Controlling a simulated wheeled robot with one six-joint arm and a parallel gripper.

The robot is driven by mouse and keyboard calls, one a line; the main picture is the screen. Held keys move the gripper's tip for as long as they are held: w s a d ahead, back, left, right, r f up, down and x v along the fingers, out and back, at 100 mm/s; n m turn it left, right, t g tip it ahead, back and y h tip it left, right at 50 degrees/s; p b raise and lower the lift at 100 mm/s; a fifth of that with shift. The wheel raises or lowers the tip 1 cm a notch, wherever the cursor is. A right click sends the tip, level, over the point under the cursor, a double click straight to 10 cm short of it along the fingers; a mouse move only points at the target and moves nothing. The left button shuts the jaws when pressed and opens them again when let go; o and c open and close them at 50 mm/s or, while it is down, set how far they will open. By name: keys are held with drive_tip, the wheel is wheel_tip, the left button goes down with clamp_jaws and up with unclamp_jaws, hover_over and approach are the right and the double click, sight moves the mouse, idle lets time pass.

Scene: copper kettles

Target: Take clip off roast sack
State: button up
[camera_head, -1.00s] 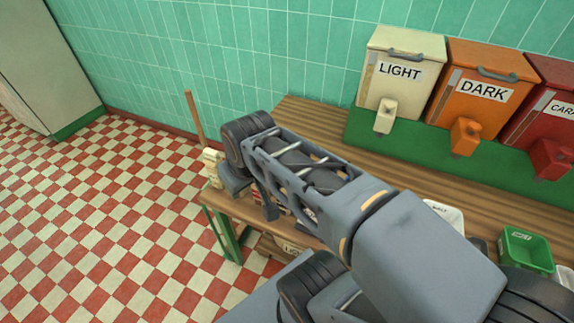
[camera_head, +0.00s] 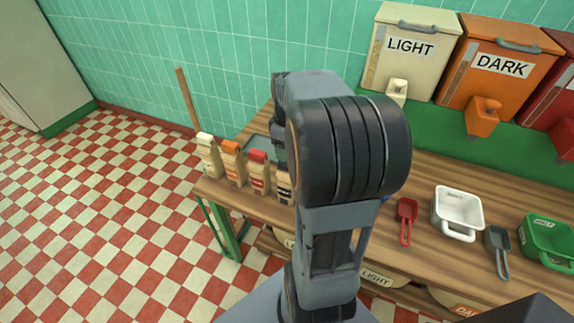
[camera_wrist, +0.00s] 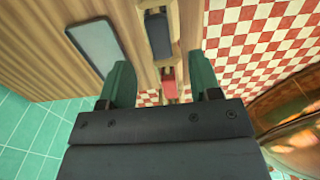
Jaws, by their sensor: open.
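My gripper (camera_wrist: 160,72) shows in the wrist view with its two green fingers apart and nothing held between them. Beyond the fingertips is a tan bag with a dark top (camera_wrist: 158,33), and a red bag (camera_wrist: 169,82) shows between the fingers. In the head view a row of small bags stands at the table's left end: cream (camera_head: 209,156), orange (camera_head: 233,164), red (camera_head: 259,172) and dark-topped (camera_head: 285,187). The dark one is partly behind my arm, which also hides my gripper. I cannot tell which is the roast sack, or make out a clip.
A grey tray (camera_wrist: 95,45) lies on the table beside the bags. A red scoop (camera_head: 406,218), white bin (camera_head: 457,209), grey scoop (camera_head: 498,245) and green bin (camera_head: 547,238) stand to the right. LIGHT (camera_head: 408,48) and DARK (camera_head: 497,65) dispensers line the wall. Labelled sacks (camera_head: 378,277) are below.

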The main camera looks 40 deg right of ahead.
drive_tip(key=shift+f, duration=3.25)
drive_tip(key=shift+c, duration=0.4)
drive_tip(key=c, duration=0.9)
